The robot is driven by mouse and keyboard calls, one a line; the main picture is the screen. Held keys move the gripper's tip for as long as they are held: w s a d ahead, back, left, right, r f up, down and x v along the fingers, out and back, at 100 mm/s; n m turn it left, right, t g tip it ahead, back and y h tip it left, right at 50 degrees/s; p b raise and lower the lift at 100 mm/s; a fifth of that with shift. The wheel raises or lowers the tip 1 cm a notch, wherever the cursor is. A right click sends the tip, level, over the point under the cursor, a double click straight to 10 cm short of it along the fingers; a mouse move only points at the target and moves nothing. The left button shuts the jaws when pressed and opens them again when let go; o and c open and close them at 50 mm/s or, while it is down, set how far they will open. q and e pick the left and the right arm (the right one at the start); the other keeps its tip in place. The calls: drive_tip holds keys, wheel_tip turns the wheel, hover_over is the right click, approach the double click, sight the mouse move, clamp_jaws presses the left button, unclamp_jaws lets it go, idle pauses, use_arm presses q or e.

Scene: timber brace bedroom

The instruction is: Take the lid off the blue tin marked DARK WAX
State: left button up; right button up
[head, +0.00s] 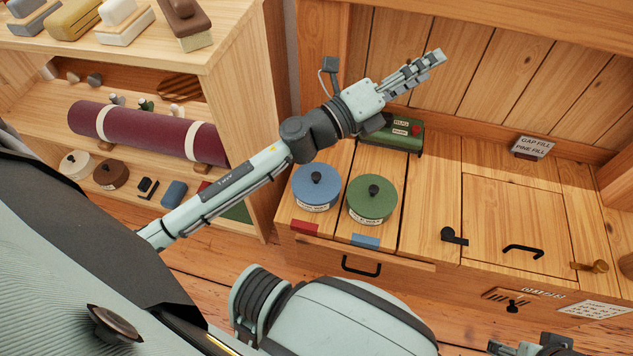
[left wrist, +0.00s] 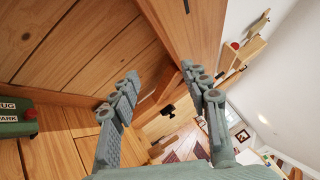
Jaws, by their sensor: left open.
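A blue tin (head: 316,190) with a black knob on its lid stands on the wooden bench top, its lid on. Its front label is too small to read surely. A green tin (head: 372,200) with a similar knob stands just right of it. My left gripper (head: 432,62) is above and beyond the tins, up and right of the blue one, pointing away from it. It also shows in the left wrist view (left wrist: 160,82), fingers apart and nothing between them. The tins are not in the left wrist view. My right gripper (head: 540,346) is partly cut off at the bottom edge.
A green box (head: 405,133) with a red button sits behind the tins, below my left forearm. Red (head: 305,227) and blue (head: 365,241) patches mark the bench's front edge. A shelf unit (head: 240,62) with blocks and a maroon roll stands left. Bench right of the tins is largely clear.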

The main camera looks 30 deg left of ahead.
use_arm(q)
drive_tip(key=s+d+f+m+g+h, duration=0.25)
drive_tip(key=d+m+g+h, duration=0.3)
drive_tip(key=m, duration=0.45)
drive_tip(key=m+g+y+b, duration=0.1)
drive_tip(key=m+g+y, duration=1.1)
drive_tip(key=m+y, duration=0.4)
hover_over(317, 175)
wheel_tip(317, 175, down, 21)
drive_tip(key=shift+r, duration=0.2)
wheel_tip(317, 175, down, 7)
drive_tip(key=shift+f, duration=0.1)
use_arm(e)
drive_tip(key=v, duration=0.4)
drive_tip(key=shift+d+r, duration=0.25)
drive_tip(key=shift+r, duration=0.05)
use_arm(q)
clamp_jaws()
